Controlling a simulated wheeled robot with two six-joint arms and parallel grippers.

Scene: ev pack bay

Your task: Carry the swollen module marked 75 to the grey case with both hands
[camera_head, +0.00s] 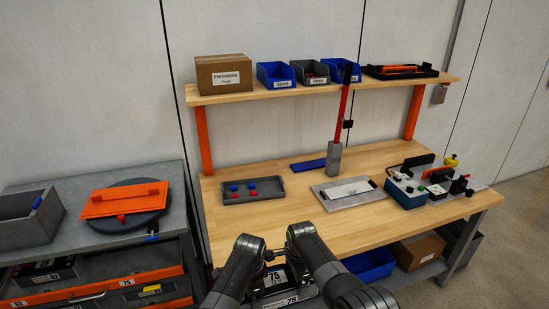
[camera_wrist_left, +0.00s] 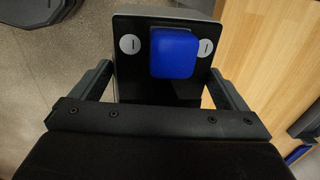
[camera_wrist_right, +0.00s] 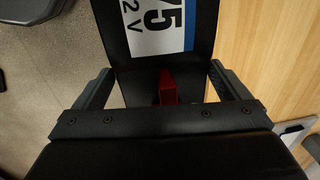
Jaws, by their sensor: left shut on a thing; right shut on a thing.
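The black module marked 75 (camera_head: 277,283) is held low in front of me, at the bottom centre of the head view, partly hidden by my arms. In the left wrist view one end of the module (camera_wrist_left: 128,75) shows a blue cap and two round silver terminals; my left gripper (camera_wrist_left: 165,92) is shut on it. In the right wrist view the module (camera_wrist_right: 115,25) shows its white 75 label and a red cap; my right gripper (camera_wrist_right: 163,92) is shut on it. A grey open-topped case (camera_head: 22,235) stands at the far left, with a blue piece at its rim.
An orange lid (camera_head: 125,199) lies on a dark round plate beside the case, above open drawers (camera_head: 95,295) with numbered labels. A wooden workbench (camera_head: 285,215) lies directly ahead, holding a dark tray (camera_head: 255,197), a grey plate (camera_head: 325,198) and a blue-grey device (camera_head: 405,195).

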